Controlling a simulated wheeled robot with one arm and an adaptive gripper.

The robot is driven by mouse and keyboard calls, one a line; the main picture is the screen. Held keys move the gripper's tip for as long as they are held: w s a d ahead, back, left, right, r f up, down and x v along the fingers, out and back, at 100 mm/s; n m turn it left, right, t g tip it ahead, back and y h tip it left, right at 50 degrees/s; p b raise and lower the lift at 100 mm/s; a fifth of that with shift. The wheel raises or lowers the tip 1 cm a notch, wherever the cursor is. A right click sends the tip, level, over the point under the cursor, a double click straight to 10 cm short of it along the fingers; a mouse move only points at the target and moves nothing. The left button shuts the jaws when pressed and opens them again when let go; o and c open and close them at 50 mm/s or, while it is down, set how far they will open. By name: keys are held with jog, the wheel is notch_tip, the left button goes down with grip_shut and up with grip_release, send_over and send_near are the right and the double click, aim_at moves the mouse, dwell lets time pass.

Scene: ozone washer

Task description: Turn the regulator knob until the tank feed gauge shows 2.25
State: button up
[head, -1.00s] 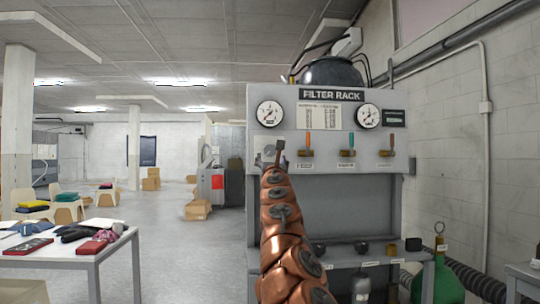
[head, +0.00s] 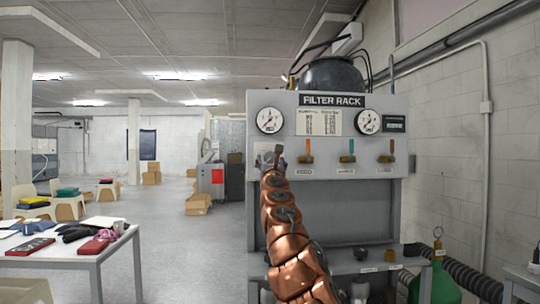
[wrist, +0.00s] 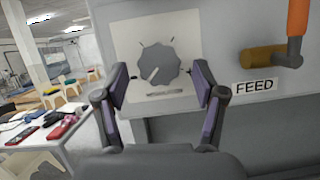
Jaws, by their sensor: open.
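The regulator knob (wrist: 157,66) is a dark grey scalloped dial on a pale plate with tick marks, centred in the wrist view. My gripper (wrist: 166,92) is open, with one finger on each side below the knob, apart from it as far as I can see. In the head view my gripper (head: 279,152) covers most of the knob and its plate (head: 261,151). Two white round gauges sit on the filter rack, a left gauge (head: 269,120) and a right gauge (head: 368,121). Their needle readings are too small to tell, and I cannot tell which is tank feed.
An orange-handled valve (wrist: 297,18) with a brass body stands right of the knob above a FEED label (wrist: 255,87). A green cylinder (head: 440,277) stands at lower right.

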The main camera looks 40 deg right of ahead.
jog(key=shift+w+d+r+p, duration=0.25)
jog(key=shift+w+r+p, duration=0.15)
jog(key=shift+r+p, duration=0.1)
jog(key=shift+w+d+r+p, duration=0.1)
jog(key=shift+w+d+p, duration=0.25)
jog(key=shift+w+p, duration=0.2)
jog(key=shift+d, duration=0.1)
jog(key=shift+c, duration=0.2)
jog(key=c, duration=1.1)
